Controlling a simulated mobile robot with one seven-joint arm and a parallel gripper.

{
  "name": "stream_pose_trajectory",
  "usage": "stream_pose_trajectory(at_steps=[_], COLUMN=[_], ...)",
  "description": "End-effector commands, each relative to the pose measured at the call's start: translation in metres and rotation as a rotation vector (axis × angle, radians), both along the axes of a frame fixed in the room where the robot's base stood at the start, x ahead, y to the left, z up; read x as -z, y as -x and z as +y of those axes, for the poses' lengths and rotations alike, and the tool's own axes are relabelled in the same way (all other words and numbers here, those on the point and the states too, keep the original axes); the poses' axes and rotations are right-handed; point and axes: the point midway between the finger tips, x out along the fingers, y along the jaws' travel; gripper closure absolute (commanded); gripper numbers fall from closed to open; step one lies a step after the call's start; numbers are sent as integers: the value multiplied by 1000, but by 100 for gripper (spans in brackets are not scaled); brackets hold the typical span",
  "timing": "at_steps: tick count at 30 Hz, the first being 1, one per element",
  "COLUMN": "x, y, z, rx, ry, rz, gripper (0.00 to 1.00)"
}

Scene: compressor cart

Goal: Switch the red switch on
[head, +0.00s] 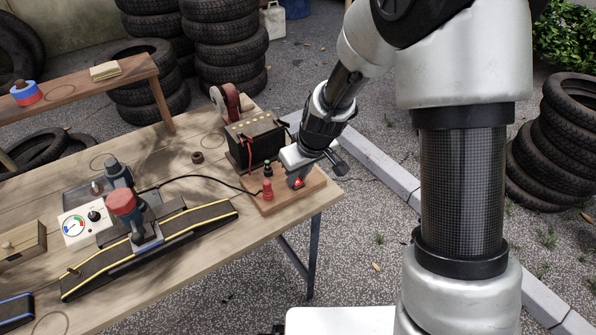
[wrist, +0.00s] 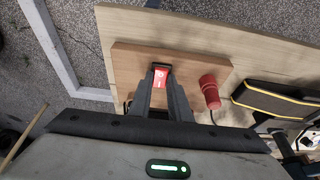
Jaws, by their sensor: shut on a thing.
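The red switch (head: 298,182) sits on the small wooden board (head: 314,184) near the table's right corner. It also shows in the wrist view (wrist: 159,79), with a pale mark on its red face and a dark edge at its far end. My gripper (head: 293,178) is down at the board, its two dark fingers on either side of the switch. In the wrist view my gripper (wrist: 160,84) is shut on the red switch. The fingers hide the switch's sides, and I cannot tell which way it is tipped.
A dark ramp with yellow edges (head: 190,222) and a gauge box (head: 84,222) are farther left on the table (head: 255,236).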

Motion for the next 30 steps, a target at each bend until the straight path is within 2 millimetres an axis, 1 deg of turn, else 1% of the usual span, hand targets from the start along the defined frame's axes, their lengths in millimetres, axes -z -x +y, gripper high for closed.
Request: stream_pose_trajectory(at_steps=[1,2,8,15,26,27,29,30], x=[-10,-11,-11,-4,-3,-3,-3,-3], y=[0,-1,-4,-10,-10,-10,-10,-10], z=[3,3,6,8,7,7,7,7], rx=[-3,-3,-7,-3,-1,-1,-1,-1], ry=[11,20,98,190,204,204,203,203], rz=[22,35,144,275,293,293,294,294], gripper=[100,100,100,100,100,81,71,64])
